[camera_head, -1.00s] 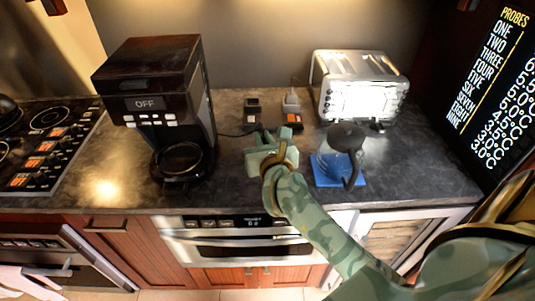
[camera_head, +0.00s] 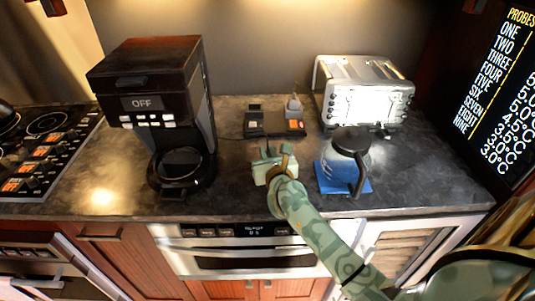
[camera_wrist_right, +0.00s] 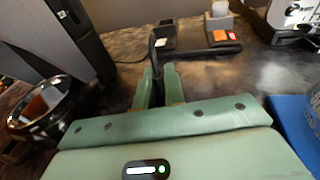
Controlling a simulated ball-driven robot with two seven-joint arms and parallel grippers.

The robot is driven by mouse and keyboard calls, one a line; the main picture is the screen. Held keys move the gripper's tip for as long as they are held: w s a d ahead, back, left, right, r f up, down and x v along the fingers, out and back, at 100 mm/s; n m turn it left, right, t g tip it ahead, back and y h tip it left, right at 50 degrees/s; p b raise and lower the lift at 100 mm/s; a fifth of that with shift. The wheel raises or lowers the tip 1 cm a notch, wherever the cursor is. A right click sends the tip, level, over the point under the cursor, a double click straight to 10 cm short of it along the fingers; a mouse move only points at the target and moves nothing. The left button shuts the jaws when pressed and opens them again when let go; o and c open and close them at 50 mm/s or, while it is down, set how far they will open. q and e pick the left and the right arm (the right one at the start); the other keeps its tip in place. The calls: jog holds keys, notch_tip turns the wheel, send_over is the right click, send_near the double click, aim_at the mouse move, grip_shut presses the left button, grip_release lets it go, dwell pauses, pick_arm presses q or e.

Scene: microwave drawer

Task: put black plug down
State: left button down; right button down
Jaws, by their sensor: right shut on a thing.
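My right gripper (camera_head: 271,151) is over the counter, between the coffee maker and the blue mat. In the right wrist view its two green fingers (camera_wrist_right: 159,82) are close together around a thin dark piece, the black plug (camera_wrist_right: 153,47), which sticks up past the fingertips. In the head view the plug is mostly hidden by the gripper. The power strip (camera_head: 273,126) lies behind the gripper, apart from it, and shows in the right wrist view (camera_wrist_right: 190,52). My left gripper is not in view.
A black coffee maker (camera_head: 150,70) stands left, marked OFF. A glass pot (camera_head: 349,155) stands on a blue mat (camera_head: 330,180) at right. A silver toaster (camera_head: 365,95) stands behind it. A grey plug (camera_head: 293,102) is on the strip. Bare counter lies around the gripper.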

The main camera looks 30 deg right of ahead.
jog(key=shift+f, duration=0.15)
jog(key=c, duration=1.5)
grip_release()
jog(key=shift+s+a+r, duration=0.1)
jog(key=shift+s+r, duration=0.05)
jog(key=shift+r, duration=0.05)
jog(key=p+v, duration=0.1)
jog(key=v, duration=1)
jog(key=shift+s+a+r, duration=0.1)
jog(key=shift+s, duration=0.25)
